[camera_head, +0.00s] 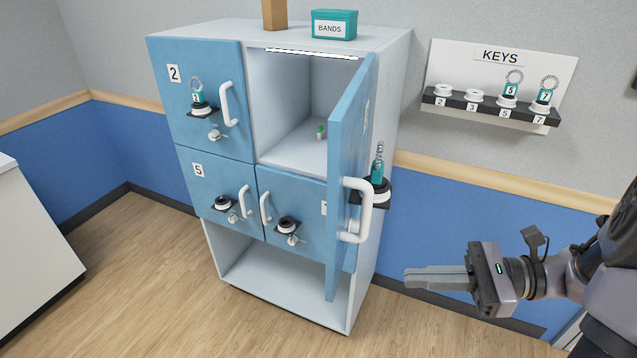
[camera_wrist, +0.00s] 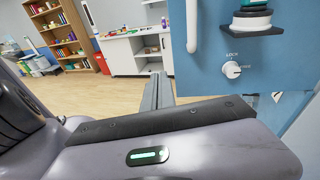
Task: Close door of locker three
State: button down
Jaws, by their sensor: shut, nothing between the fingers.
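The blue door (camera_head: 343,190) of the upper right locker stands wide open towards me, seen nearly edge-on; its number is not readable. It has a white handle (camera_head: 357,208) and a black bracket with a teal tag and key ring (camera_head: 377,165). The open compartment (camera_head: 292,115) holds a small green item (camera_head: 321,132). My gripper (camera_head: 408,278) is shut and empty, low and to the right of the door, apparently apart from it. In the wrist view, my fingers (camera_wrist: 158,92) point past the door (camera_wrist: 205,80), with its handle (camera_wrist: 193,25) and lock knob (camera_wrist: 232,69) showing.
Doors 2 (camera_head: 200,120) and 5 (camera_head: 212,190) and the lower right door (camera_head: 285,215) are closed. A key rack (camera_head: 490,108) hangs on the right wall. A teal BANDS box (camera_head: 334,25) sits on top. Floor in front is clear.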

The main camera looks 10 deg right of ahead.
jog(key=d+m+t, duration=0.2)
jog(key=d, duration=0.1)
jog(key=b, duration=0.5)
send_near(337, 247)
jog(key=shift+y, duration=0.3)
jog(key=x, duration=0.2)
jog(key=f+x, duration=0.1)
jog(key=x, duration=0.2)
jog(key=shift+w+a, duration=0.15)
jog(key=shift+a, duration=0.15)
jog(key=shift+w+a, duration=0.3)
jog(key=shift+a, duration=0.2)
jog(key=shift+r+t, duration=0.1)
jog(key=shift+t, duration=0.3)
